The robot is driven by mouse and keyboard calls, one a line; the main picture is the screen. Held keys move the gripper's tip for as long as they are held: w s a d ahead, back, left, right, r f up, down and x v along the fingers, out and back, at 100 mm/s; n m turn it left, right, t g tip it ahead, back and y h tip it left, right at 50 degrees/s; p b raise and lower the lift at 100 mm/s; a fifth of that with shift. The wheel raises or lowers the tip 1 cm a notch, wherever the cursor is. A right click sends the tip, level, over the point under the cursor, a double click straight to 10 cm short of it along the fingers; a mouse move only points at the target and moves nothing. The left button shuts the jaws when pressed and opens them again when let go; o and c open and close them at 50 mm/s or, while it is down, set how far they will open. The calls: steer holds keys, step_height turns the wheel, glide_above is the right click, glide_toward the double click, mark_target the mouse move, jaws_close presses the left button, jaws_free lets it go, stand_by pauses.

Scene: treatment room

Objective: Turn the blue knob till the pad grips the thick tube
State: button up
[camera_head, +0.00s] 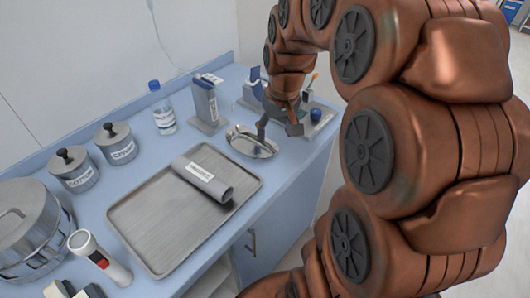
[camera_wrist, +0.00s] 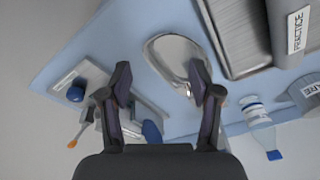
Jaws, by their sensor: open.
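The blue knob (camera_head: 316,114) sits on a small grey fixture at the counter's far right end. In the wrist view the knob (camera_wrist: 76,94) is left of my gripper, on a pale grey base (camera_wrist: 92,74). My gripper (camera_head: 279,127) is over the counter beside the fixture, apart from the knob. In the wrist view my gripper (camera_wrist: 160,82) is open, with nothing between its fingers. The fixture is partly hidden by my arm and fingers. I cannot make out the pad or a tube held in it.
A shiny kidney dish (camera_head: 250,143) lies close beneath my gripper. A metal tray (camera_head: 150,232) holds a grey cylinder (camera_head: 202,178) with a label.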

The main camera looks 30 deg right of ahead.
steer(key=s+a+n+g, duration=0.1)
steer(key=s+a, duration=0.4)
steer(key=a, duration=0.1)
steer(key=shift+s+a+p, duration=0.3)
steer(key=shift+a+p, duration=0.05)
steer(key=shift+a, duration=0.05)
steer(key=s+a+f+n+g, duration=0.1)
steer(key=s+a, duration=0.3)
steer(key=s, duration=0.4)
steer(key=s+a+n+g+p, duration=0.1)
steer(key=s+a, duration=0.3)
steer(key=s, duration=0.3)
steer(key=shift+s+f+g, duration=0.4)
steer(key=shift+c, duration=0.3)
